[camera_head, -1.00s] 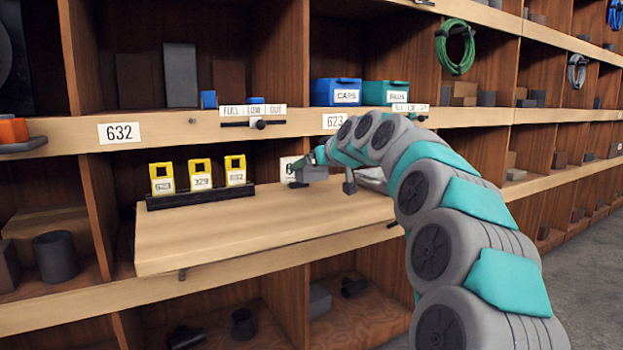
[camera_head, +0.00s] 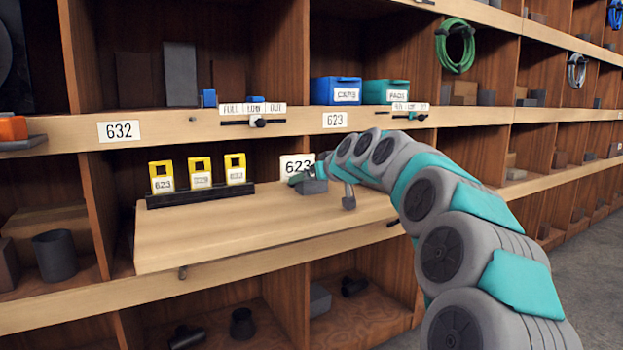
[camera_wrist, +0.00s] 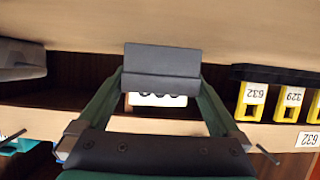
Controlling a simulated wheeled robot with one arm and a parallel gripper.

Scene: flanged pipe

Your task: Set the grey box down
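The grey box (camera_head: 314,187) is at the back right of the pale pull-out board (camera_head: 250,225), in front of a white card reading 623 (camera_head: 297,165). In the wrist view the grey box (camera_wrist: 162,60) sits between the fingertips of my gripper (camera_wrist: 162,78), with a finger against each side. My gripper (camera_head: 308,178) reaches in from the right in the head view. The box looks level and very low over the board or on it; I cannot tell whether its underside touches. The wrist view shows the card partly hidden behind the box.
A black rack with three yellow tags (camera_head: 200,180) stands on the board's back left. Blue and teal bins (camera_head: 336,91) sit on the shelf above. A small lever strip (camera_head: 254,122) is on the upper shelf edge. The board's middle and front are clear.

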